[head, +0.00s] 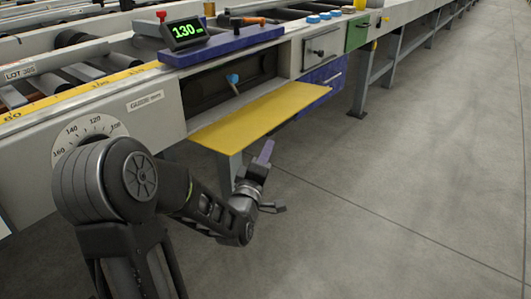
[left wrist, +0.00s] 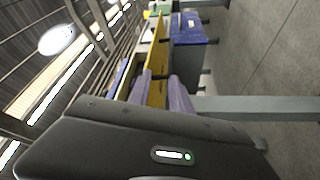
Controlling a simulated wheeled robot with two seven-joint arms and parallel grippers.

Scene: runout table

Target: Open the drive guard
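The drive guard is a yellow panel (head: 262,115) on the front of the runout table. It juts outward below an open dark recess (head: 215,88), where a blue-tipped lever (head: 233,80) shows. My left gripper (head: 265,151) is just outside the panel's front edge, its purple fingers pointing up toward it. In the left wrist view, the two fingers (left wrist: 162,94) stand apart with the yellow panel (left wrist: 158,68) showing in the gap. I cannot tell whether they touch it. My right gripper is not in view.
A blue shelf with a green "130" display (head: 186,31) sits above the recess. A grey panel with a knob (head: 321,48) and a green panel (head: 357,33) are to its right. A table leg (head: 229,170) stands below the guard. The floor at right is clear.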

